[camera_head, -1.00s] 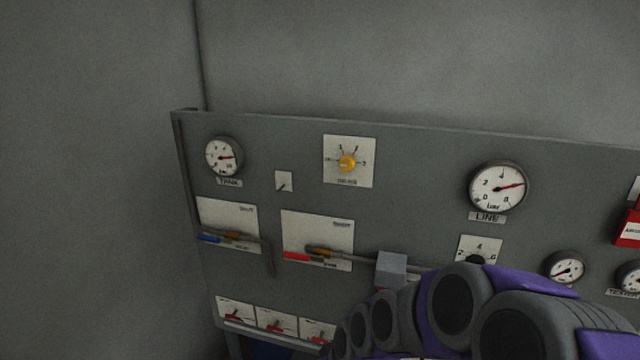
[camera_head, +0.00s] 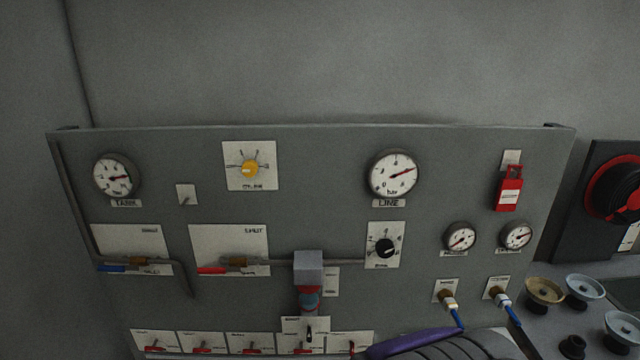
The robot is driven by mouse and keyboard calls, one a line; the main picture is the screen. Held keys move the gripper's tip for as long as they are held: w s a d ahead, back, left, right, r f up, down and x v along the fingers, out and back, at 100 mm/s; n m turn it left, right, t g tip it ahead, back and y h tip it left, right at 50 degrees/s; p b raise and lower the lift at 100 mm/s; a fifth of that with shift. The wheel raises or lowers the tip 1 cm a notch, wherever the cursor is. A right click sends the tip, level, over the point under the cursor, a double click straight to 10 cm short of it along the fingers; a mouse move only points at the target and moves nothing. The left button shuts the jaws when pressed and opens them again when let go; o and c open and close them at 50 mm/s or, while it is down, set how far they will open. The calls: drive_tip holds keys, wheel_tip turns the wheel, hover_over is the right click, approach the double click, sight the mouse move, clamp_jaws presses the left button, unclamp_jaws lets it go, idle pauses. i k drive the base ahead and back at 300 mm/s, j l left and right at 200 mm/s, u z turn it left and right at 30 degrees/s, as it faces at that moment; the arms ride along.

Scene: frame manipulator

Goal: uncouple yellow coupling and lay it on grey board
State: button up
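Two hose couplings hang at the lower right of the upright grey panel (camera_head: 330,215), each below a small label plate. The left one (camera_head: 450,303) has a pale, yellowish collar on a brass fitting, with a blue hose running down from it. The right one (camera_head: 502,300) has a pale bluish collar on a brass fitting, also with a blue hose. Both look joined to their fittings. I cannot tell for sure that the left one is the yellow coupling. No separate grey board can be made out. My gripper is not in view; only purple and grey arm links show at the bottom.
Gauges, a yellow knob (camera_head: 250,169), a black knob (camera_head: 386,248), lever valves and a red lockout tag (camera_head: 509,189) stand out from the panel. At right are round handwheels (camera_head: 545,290) on a grey surface and a red-and-black rotary switch (camera_head: 613,188).

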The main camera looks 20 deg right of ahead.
sight(449, 304)
drive_tip(key=z, duration=1.25)
